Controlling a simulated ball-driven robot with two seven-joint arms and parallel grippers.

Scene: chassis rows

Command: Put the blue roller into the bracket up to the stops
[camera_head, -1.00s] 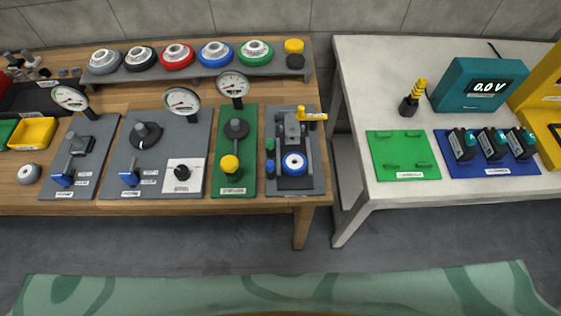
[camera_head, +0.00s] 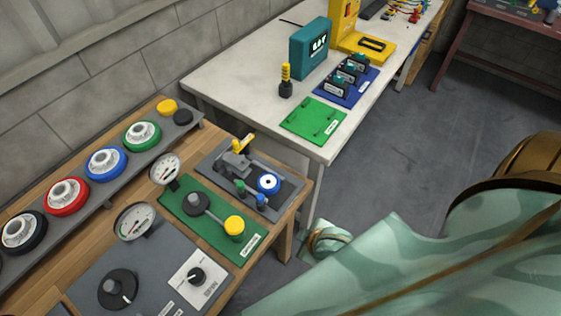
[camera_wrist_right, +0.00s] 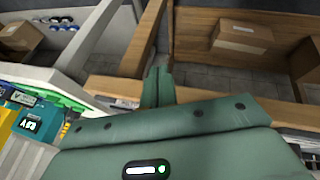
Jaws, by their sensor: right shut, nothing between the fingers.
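Another blue-rimmed wheel (camera_head: 106,162) stands in the grey rack along the back. My right gripper (camera_wrist_right: 157,87) is shut and empty in the right wrist view, with its fingers together, away from these things. My left gripper is not in view.
A green plate (camera_head: 215,222) with a yellow knob lies beside the dark grey plate. A white table (camera_head: 240,88) carries a teal meter (camera_head: 308,48), a green plate (camera_head: 314,119) and a blue plate. Cardboard boxes (camera_wrist_right: 242,38) show in the right wrist view.

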